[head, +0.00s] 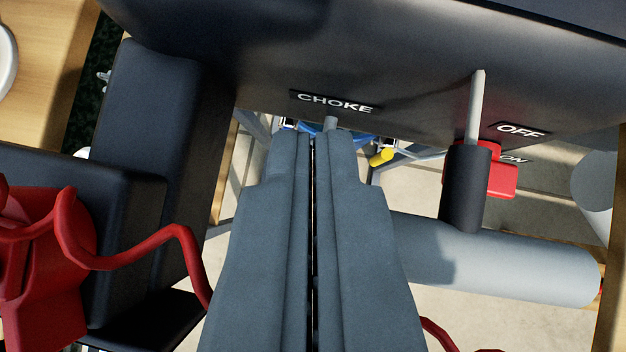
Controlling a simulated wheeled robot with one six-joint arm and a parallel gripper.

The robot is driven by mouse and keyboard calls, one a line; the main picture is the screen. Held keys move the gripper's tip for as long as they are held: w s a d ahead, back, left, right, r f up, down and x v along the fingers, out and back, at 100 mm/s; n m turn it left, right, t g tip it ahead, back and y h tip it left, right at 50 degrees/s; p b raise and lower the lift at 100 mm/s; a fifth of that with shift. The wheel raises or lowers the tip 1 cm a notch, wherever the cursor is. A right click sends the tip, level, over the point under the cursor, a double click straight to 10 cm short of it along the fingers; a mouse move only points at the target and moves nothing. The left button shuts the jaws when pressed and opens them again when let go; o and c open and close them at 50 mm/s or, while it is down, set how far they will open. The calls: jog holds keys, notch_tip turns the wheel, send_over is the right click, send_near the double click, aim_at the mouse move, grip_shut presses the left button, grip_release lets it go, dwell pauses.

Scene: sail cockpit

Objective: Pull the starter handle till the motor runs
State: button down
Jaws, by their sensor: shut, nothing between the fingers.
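A thick grey bar (510,267) with a black stem (465,190) lies right of my gripper and looks like the starter handle. A pale rod or cord (477,105) runs from the stem up to the dark motor housing (410,70). My gripper (313,138) is shut and empty, its fingers pointing up the picture. Its tips are just below the CHOKE label (335,103), by a small grey stem (330,123). The right finger covers the bar's left end; whether they touch I cannot tell.
A red switch (490,172) with OFF and ON labels sits behind the black stem. Black bracket-like parts (150,130) and a red clamp-like part with a curved red line (130,255) crowd the left. A yellow piece (381,157) shows beyond my fingertips.

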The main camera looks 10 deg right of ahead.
jog(key=s+a, duration=0.4)
jog(key=s, duration=0.8)
